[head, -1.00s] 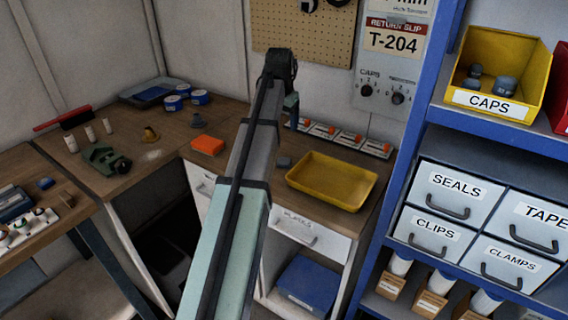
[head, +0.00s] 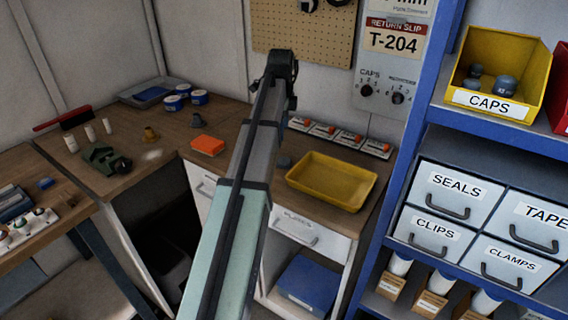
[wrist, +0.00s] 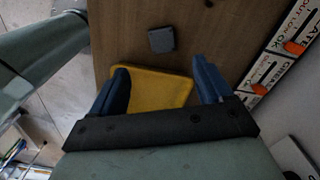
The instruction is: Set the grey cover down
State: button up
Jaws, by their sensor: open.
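A small dark grey square piece, seemingly the grey cover (wrist: 161,39), lies flat on the wooden bench in the wrist view. The yellow tray (wrist: 160,88) shows between and below the fingers. In the head view my arm hides most of the gripper.
Several white labelled cards with orange parts (head: 350,138) line the back of the bench. An orange block (head: 208,145) and a grey conical piece (head: 197,120) are to the left. A blue shelf post (head: 400,180) and a yellow caps bin (head: 490,105) stand at the right.

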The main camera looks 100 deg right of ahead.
send_over(284, 160)
jog(key=f, duration=0.7)
jog(key=shift+w+a, duration=0.1)
jog(key=shift+w, duration=0.3)
jog(key=shift+s+f, duration=0.2)
jog(key=shift+f, duration=1.15)
jog(key=shift+s+f, duration=0.2)
jog(key=shift+f, duration=1.1)
jog(key=c, duration=1.3)
jog(key=shift+r, duration=5.05)
